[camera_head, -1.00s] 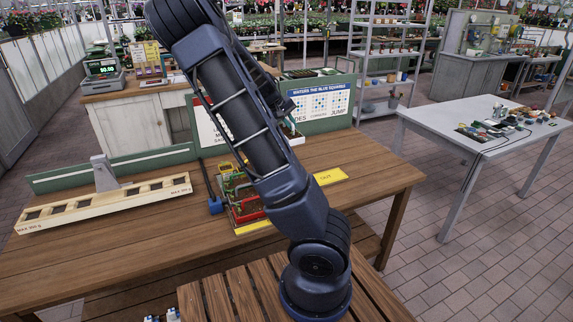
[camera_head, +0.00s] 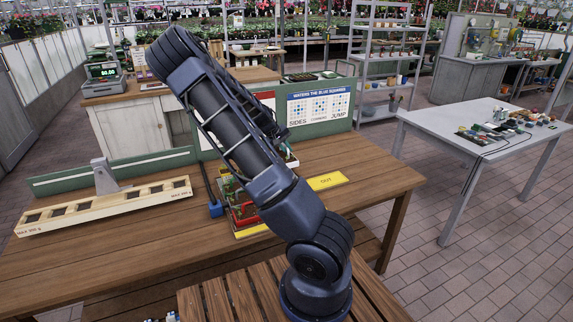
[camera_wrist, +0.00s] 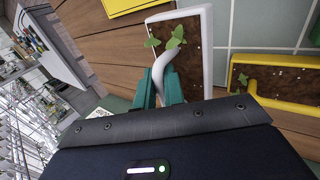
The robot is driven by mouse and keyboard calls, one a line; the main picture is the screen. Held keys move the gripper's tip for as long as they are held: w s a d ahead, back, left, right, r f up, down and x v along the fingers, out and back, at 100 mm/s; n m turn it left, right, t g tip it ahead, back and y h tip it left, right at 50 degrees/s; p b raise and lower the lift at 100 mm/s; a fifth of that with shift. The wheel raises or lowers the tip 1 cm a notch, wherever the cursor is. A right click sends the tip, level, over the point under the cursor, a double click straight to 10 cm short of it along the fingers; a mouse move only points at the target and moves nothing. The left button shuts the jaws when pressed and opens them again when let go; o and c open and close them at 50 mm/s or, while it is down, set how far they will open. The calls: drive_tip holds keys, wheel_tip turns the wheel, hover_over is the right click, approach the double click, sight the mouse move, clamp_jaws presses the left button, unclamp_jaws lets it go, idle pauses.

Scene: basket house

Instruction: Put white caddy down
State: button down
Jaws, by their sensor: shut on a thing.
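The white caddy (camera_wrist: 207,50) is a rectangular planter with dark soil and a small green seedling. It shows close up in the wrist view, and only a small part of it (camera_head: 292,163) shows behind my arm in the head view. My gripper (camera_wrist: 163,82) has teal fingers shut on its curved white handle. In the head view the caddy is by the back-left edge of the yellow OUT plate (camera_head: 326,181). The plate's edge also shows in the wrist view (camera_wrist: 130,5). I cannot tell whether the caddy touches the table.
A yellow caddy (camera_wrist: 283,60) stands beside the white one, on a tiled tray. A red caddy (camera_head: 246,214) shows left of my arm. A wooden beam with square holes (camera_head: 105,205) lies at the left. A green sign board (camera_head: 320,108) stands behind. The table's right part is clear.

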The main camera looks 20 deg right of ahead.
drive_tip(key=shift+f, duration=3.85)
drive_tip(key=shift+f, duration=0.1)
drive_tip(key=c, duration=1.5)
unclamp_jaws()
drive_tip(key=v, duration=1.2)
drive_tip(key=s+a+r+t+y, duration=0.1)
drive_tip(key=s+a+r, duration=0.3)
drive_tip(key=s+r, duration=0.4)
drive_tip(key=s+a+r+t+y, duration=0.2)
drive_tip(key=s+r, duration=0.5)
drive_tip(key=s, duration=0.9)
drive_tip(key=s+a+r+t+y, duration=0.1)
drive_tip(key=s+a+r+y, duration=0.2)
drive_tip(key=s, duration=0.9)
drive_tip(key=a+r, duration=0.3)
drive_tip(key=r, duration=0.2)
drive_tip(key=shift+s+r+t+y, duration=0.3)
